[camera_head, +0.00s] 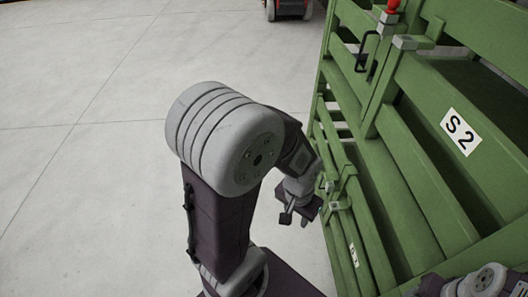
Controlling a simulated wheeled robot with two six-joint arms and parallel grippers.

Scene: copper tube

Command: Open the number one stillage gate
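A green stillage with slatted gates fills the right side. A lower gate (372,238) at the stillage's left has a small white label (353,255), seen at a steep angle and hard to read. A grey latch fitting (330,186) sits on its upper part. My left gripper (298,213) points down just left of this gate, beside the latch. Its fingers are small and dark, and I cannot tell whether they are open or shut, or touching the gate. My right gripper is out of view.
Another gate carries a white "S 2" label (460,131). A black handle (367,53) and a red knob (393,5) are at the stillage's top. The pale concrete floor (90,130) at left is clear.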

